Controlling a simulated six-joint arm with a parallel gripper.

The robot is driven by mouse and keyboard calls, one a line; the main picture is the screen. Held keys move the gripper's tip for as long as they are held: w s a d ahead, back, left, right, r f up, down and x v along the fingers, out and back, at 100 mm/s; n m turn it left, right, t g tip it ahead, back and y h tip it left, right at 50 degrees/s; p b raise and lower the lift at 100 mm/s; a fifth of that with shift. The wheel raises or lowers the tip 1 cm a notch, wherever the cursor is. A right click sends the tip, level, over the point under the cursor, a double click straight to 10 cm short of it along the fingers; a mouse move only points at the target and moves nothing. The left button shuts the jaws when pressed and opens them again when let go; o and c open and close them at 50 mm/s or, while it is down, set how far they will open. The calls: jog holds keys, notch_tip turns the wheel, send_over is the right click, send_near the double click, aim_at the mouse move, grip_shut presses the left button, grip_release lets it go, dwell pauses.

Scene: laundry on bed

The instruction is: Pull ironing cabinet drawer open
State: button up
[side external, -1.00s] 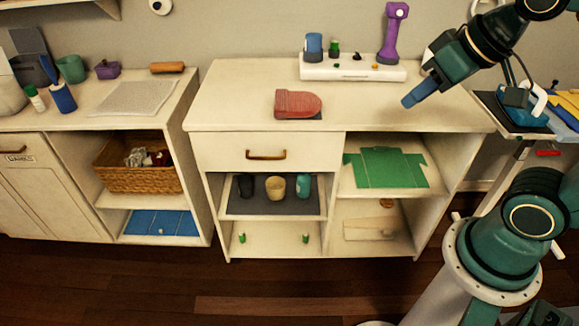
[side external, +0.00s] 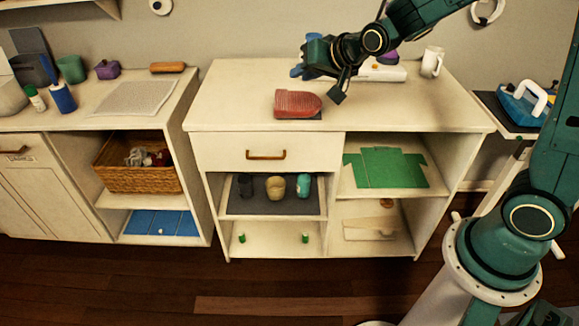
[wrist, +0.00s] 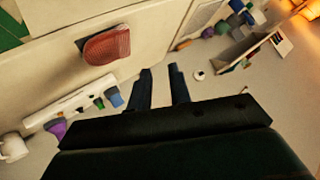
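The ironing cabinet's drawer (side external: 222,151) is a cream front at the upper left of the middle cabinet, and it looks closed. Its brown bar handle (side external: 266,155) is mounted across the middle of the front. My gripper (side external: 297,71) is above the back of the cabinet top, well above and behind the handle, and touches neither. In the wrist view my gripper's (wrist: 162,82) two blue fingers are apart with nothing between them. The handle does not show in the wrist view.
A red iron-shaped object (side external: 298,103) lies on the cabinet top (side external: 235,90) above the drawer. A white mug (side external: 432,62) stands at the back right. An open shelf below the drawer holds several cups (side external: 275,187). The floor (side external: 130,265) in front is clear.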

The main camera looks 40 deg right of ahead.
jog(key=w+f+m+t, duration=0.2)
jog(key=w+f+m, duration=0.1)
jog(key=w+f, duration=0.6)
jog(key=m+t, duration=0.7)
send_near(264, 158)
jog(key=s, duration=0.3)
jog(key=shift+s+d+f, duration=0.2)
jog(key=shift+d+f, duration=0.05)
jog(key=shift+f, duration=0.05)
jog(key=shift+w, duration=0.15)
jog(key=w, duration=0.4)
jog(key=w+r, duration=0.1)
jog(key=w, duration=0.8)
jog(key=shift+w+a+r, duration=0.1)
jog(key=shift+w+r, duration=0.1)
jog(key=shift+r, duration=0.2)
jog(key=shift+c, duration=0.4)
